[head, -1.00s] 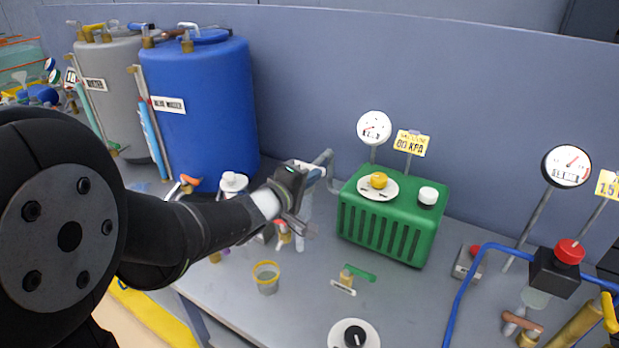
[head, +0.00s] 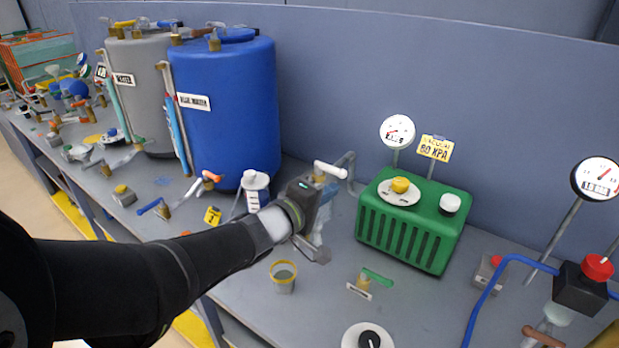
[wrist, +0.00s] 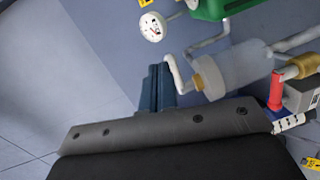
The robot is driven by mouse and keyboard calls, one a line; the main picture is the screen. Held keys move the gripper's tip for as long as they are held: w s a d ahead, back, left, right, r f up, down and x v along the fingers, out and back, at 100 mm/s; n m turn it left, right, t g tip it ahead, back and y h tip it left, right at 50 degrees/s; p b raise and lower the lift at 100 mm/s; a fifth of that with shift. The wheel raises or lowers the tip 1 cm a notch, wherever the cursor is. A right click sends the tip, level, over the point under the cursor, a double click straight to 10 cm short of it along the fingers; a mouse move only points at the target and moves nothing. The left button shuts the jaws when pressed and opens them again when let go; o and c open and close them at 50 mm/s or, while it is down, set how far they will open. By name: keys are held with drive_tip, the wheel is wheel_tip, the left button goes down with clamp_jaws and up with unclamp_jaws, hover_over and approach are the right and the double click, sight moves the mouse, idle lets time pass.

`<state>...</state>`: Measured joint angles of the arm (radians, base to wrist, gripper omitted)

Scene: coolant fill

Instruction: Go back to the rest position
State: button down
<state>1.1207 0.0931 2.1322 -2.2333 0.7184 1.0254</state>
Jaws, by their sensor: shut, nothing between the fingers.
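My gripper (head: 312,205) is in the middle of the head view, above the bench in front of the back panel, left of the green box. Its fingertips are hard to make out there. In the wrist view the two blue-grey fingers (wrist: 157,86) stand together, shut, with nothing between them. A clear vessel with a brass collar (wrist: 235,75) and a white bent pipe (wrist: 174,72) show just right of the fingers in that view. I cannot tell whether they touch.
A blue tank (head: 225,115) and a grey tank (head: 143,80) stand at the back left. The green box (head: 410,235) with a gauge (head: 397,131) behind is to the right. A small yellow-rimmed cup (head: 283,277) sits in front on the bench (head: 250,310).

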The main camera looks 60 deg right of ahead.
drive_tip(key=s+a, duration=0.4)
drive_tip(key=shift+s+a+r, duration=0.35)
drive_tip(key=shift+s+r, duration=0.05)
drive_tip(key=shift+r, duration=0.05)
drive_tip(key=shift+w, duration=0.1)
approach(341, 175)
drive_tip(key=s+d, duration=0.1)
drive_tip(key=d, duration=0.4)
drive_tip(key=shift+d+f, duration=0.45)
drive_tip(key=shift+d, duration=0.55)
